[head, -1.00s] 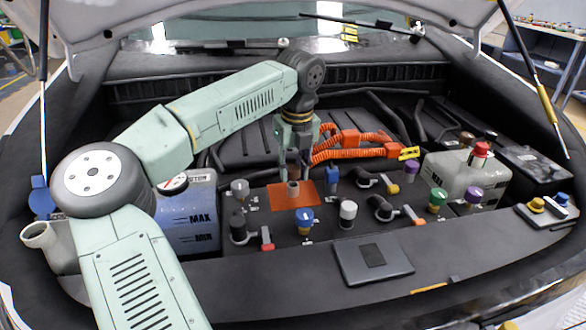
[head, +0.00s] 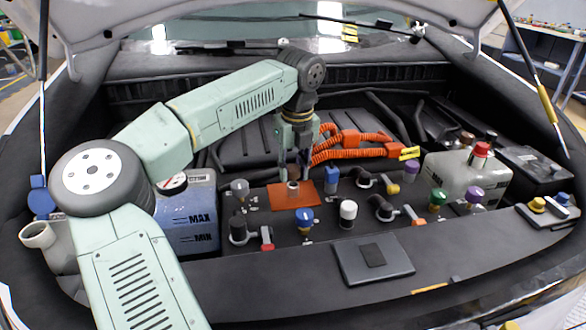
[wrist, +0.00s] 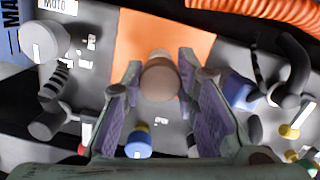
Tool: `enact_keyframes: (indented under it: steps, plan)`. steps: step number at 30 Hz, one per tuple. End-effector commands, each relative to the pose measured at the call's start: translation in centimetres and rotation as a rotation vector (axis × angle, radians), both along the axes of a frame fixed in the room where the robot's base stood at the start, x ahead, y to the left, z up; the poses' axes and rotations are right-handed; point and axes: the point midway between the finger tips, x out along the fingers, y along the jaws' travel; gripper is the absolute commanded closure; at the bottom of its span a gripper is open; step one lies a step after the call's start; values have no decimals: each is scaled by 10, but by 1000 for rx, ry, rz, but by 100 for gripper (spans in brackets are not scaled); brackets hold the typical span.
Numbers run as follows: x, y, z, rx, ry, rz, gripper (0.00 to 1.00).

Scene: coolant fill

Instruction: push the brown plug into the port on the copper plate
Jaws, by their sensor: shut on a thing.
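The copper plate (head: 277,199) lies flat on the dark panel in the middle of the engine bay. It also shows as an orange strip in the wrist view (wrist: 190,40). The brown plug (wrist: 160,80) sits between my fingertips, over the near part of the plate. In the head view the plug (head: 293,186) shows as a short upright stub at the plate's middle. My gripper (head: 294,178) points down and is shut on the plug; its two fingers flank it in the wrist view (wrist: 160,90). The port is hidden under the plug, so I cannot tell how deep it sits.
A blue-capped fitting (head: 305,216) and a white-capped one (head: 348,212) stand in front of the plate. A blue block (head: 332,176) stands close to its right. Orange hoses (head: 350,146) run behind. The coolant tank (head: 187,215) stands to the left.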

Motion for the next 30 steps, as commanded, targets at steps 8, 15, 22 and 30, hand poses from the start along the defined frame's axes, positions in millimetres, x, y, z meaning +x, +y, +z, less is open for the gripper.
enact_keyframes:
  steps: [8,15,22,30]
  plan:
    - [0,0,-3,0,0,0,85]
    - [0,0,-9,0,0,0,85]
    - [0,0,-15,0,0,0,85]
    - [0,0,-22,0,1,0,85]
